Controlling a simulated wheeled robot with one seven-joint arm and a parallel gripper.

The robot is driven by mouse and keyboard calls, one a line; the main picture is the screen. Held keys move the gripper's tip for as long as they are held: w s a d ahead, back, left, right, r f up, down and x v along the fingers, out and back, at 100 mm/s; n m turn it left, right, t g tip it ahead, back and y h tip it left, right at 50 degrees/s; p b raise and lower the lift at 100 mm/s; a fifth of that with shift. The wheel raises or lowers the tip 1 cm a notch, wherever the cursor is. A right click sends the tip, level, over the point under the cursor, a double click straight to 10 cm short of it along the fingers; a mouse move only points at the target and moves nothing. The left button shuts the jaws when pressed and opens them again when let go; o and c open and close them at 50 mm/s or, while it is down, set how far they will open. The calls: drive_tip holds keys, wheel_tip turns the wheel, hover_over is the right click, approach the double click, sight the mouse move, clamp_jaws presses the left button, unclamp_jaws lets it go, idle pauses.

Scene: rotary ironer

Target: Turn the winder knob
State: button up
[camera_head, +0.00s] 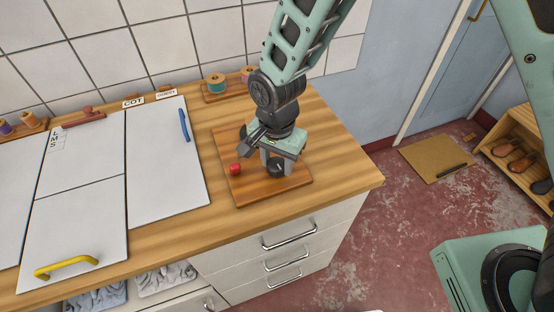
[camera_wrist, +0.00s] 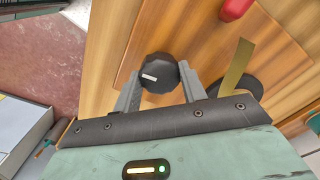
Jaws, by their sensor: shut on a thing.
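The winder knob (camera_wrist: 160,75) is a dark faceted knob with a small white mark on its top. It also shows in the head view (camera_head: 277,169), partly hidden by my gripper. It sits on a wooden board (camera_head: 240,192) on the counter. My gripper (camera_wrist: 158,84) points down at the board, with one finger on each side of the knob, shut on it. A red knob (camera_wrist: 235,9) stands on the same board, and it shows to the left of my gripper in the head view (camera_head: 235,169).
White panels (camera_head: 165,180) with a blue handle (camera_head: 184,125) and a yellow handle (camera_head: 66,266) lie left on the counter. Thread spools (camera_head: 216,82) stand at the back by the tiled wall. Drawers with metal handles (camera_head: 289,236) are below. The counter's right end is clear.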

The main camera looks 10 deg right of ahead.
drive_tip(key=n, duration=0.5)
drive_tip(key=shift+b, duration=0.3)
drive_tip(key=n, duration=0.4)
drive_tip(key=shift+n, duration=0.3)
drive_tip(key=n, duration=0.9)
drive_tip(key=shift+n, duration=0.3)
drive_tip(key=o, duration=1)
drive_tip(key=shift+c, duration=0.2)
drive_tip(key=shift+r, duration=0.1)
